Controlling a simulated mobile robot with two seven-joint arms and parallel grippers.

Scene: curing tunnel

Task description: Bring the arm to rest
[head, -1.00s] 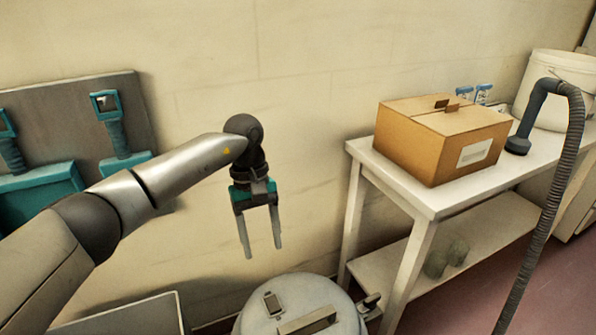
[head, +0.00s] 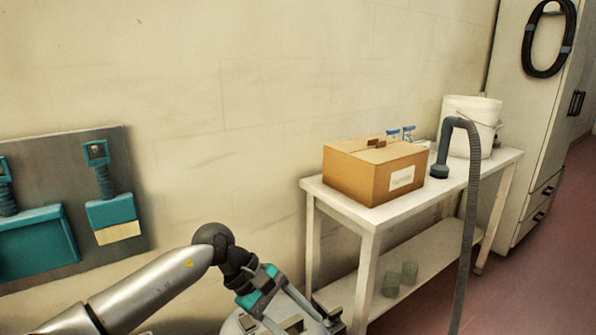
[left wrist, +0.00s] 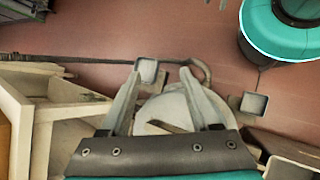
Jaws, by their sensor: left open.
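My left arm (head: 150,287) comes in low from the left in the head view. My left gripper (head: 302,325) is at the bottom edge, angled down and to the right, over the grey round lid (head: 236,324) of a container. Its fingertips are partly cut off there. In the left wrist view my left gripper (left wrist: 160,74) is open, its two fingers apart with nothing held between them. The round lid (left wrist: 170,112) shows below and between the fingers; I cannot tell how far apart they are. My right gripper is not in view.
A white table (head: 345,208) stands right of my gripper, with a cardboard box (head: 350,178), a white bucket (head: 465,122) and a grey hose (head: 472,200). Glass jars (head: 391,284) sit on its lower shelf. A board (head: 75,160) with teal tools hangs left. A cabinet (head: 525,130) stands far right.

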